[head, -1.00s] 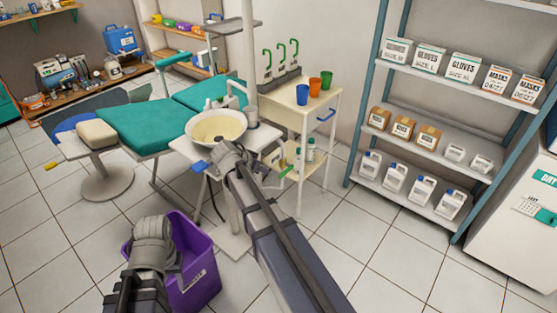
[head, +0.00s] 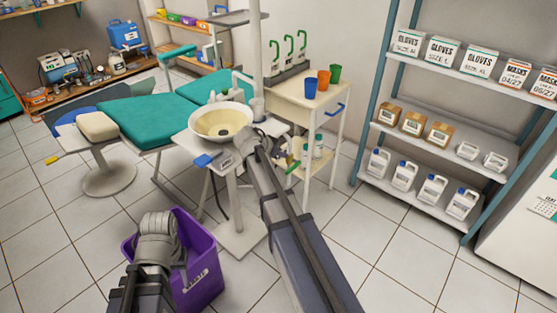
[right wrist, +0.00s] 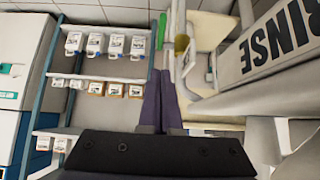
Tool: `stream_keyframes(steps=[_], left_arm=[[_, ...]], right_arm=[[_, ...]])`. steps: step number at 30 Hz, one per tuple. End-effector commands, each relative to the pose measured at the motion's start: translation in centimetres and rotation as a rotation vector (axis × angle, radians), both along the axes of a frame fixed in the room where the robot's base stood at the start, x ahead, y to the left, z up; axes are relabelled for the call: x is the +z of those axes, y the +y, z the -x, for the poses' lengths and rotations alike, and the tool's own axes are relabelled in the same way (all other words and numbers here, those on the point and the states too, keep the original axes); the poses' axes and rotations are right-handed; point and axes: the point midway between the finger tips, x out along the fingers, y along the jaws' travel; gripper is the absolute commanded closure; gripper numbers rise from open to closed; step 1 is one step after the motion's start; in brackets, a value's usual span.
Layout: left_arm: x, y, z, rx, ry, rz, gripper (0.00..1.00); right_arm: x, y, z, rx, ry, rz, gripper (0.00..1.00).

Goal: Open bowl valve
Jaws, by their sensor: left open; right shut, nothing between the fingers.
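The pale bowl (head: 221,122) sits on a small white stand table in the head view. A blue lever-like part (head: 203,160) juts from the table's front left edge; I cannot tell if it is the valve. My right gripper (head: 262,140) is beside the bowl's right side, its fingers mostly hidden by the wrist. In the right wrist view its dark fingers (right wrist: 162,100) are together and empty. A green strip (right wrist: 163,28) and a yellow part (right wrist: 181,43) show beyond them. A white panel marked RINSE (right wrist: 285,35) is at the right. My left gripper (head: 160,240) is open over the purple bin.
The purple bin (head: 203,285) stands on the floor at the front. A white trolley (head: 305,102) with coloured cups is just right of the bowl. A teal dental chair (head: 150,120) stands at the left, and a supply shelf (head: 440,135) at the right.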

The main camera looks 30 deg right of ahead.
Motion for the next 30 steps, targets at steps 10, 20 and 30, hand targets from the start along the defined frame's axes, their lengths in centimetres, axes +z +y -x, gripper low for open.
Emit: stream_keyframes(steps=[10,20,30], left_arm=[[-5.4,0.2,-0.1,-0.004,-0.004,-0.008,0.54],[-7.6,0.2,-0.1,-0.007,-0.004,-0.009,0.54],[-7.7,0.2,-0.1,-0.007,-0.004,-0.009,0.54]], right_arm=[[-5.5,-3.4,-1.4,0.001,0.0,-0.001,1.0],[-7.6,-3.4,-1.4,0.001,0.001,0.0,1.0],[-7.7,-3.4,-1.4,0.001,0.001,-0.001,1.0]])
